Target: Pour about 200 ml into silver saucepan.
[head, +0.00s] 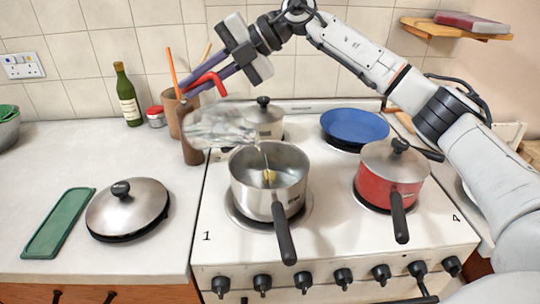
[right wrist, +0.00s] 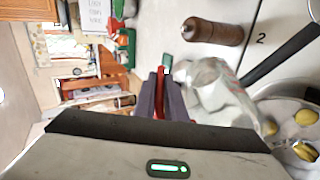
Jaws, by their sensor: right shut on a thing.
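The open silver saucepan (head: 245,192) stands on the front left burner, its black handle toward the front. It also shows at the right of the right wrist view (right wrist: 262,100), with yellowish pieces (right wrist: 306,117) inside. My right gripper (head: 203,86) is shut on the red handle of a clear jug (head: 215,127). The jug is tilted over the pan's left rim, its mouth to the right. A thin clear stream (head: 265,157) seems to fall from it into the pan. The level inside the jug is hard to read. My left gripper is not in view.
A lidded red pan (head: 382,183) stands right of the saucepan. A lidded silver pot (head: 264,122) and a blue pan (head: 354,126) stand behind. A silver lid (head: 127,213) and green tray (head: 58,222) lie on the left counter. A brown mill (head: 191,145) stands close behind the jug.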

